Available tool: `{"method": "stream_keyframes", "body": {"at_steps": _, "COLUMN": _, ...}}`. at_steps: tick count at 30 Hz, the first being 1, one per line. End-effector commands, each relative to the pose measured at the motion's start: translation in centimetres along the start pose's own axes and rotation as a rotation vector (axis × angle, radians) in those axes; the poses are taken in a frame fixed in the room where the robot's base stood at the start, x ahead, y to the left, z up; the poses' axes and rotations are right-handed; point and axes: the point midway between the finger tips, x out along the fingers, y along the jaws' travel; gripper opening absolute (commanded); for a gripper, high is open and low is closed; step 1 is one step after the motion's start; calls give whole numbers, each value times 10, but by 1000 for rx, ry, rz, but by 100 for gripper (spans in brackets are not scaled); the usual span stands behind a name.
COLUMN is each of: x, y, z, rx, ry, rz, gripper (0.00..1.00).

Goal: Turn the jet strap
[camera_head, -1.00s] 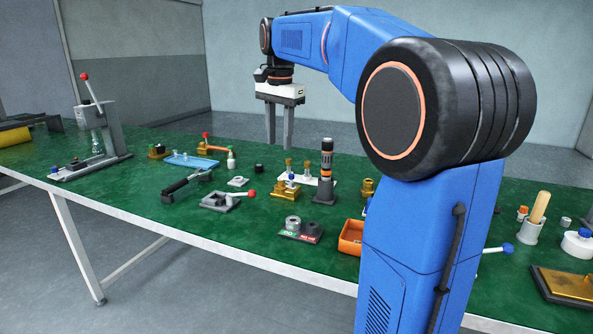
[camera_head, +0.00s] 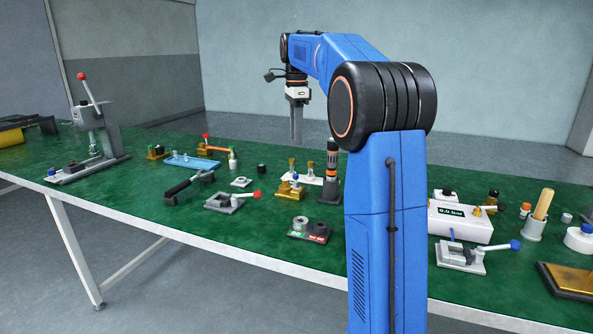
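I cannot pick out the jet strap for sure among the small parts on the green table (camera_head: 140,205). Small brass pieces stand around a brass fixture (camera_head: 289,190) near the table's middle, but they are too small to read. My gripper (camera_head: 296,138) hangs pointing down, high over the far side of the table, above the white plate (camera_head: 312,180). Its fingers line up edge-on in the head view, so the gap between them is hidden. No held part shows at the tips.
A dark cylindrical tool with orange bands (camera_head: 331,160) stands upright below and right of my gripper. A lever press (camera_head: 95,130) stands at left. A red-knobbed clamp (camera_head: 228,201), a white "0.0 bar" box (camera_head: 455,224) and a blue-knobbed clamp (camera_head: 461,259) lie nearer. My arm hides part of the table.

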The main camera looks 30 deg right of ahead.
Motion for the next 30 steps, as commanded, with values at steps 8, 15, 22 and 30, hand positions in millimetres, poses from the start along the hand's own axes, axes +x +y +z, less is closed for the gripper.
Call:
{"method": "stream_keyframes", "body": {"at_steps": 8, "x": 50, "y": 1, "z": 0, "rx": -1, "ry": 0, "rz": 3, "gripper": 36}}
{"method": "stream_keyframes", "body": {"at_steps": 15, "x": 92, "y": 1, "z": 0, "rx": -1, "ry": 0, "rz": 2, "gripper": 36}}
{"method": "stream_keyframes", "body": {"at_steps": 22, "x": 120, "y": 0, "z": 0, "rx": -1, "ry": 0, "rz": 1, "gripper": 36}}
{"method": "stream_keyframes", "body": {"at_steps": 30, "x": 130, "y": 0, "z": 0, "rx": -1, "ry": 0, "rz": 0, "gripper": 36}}
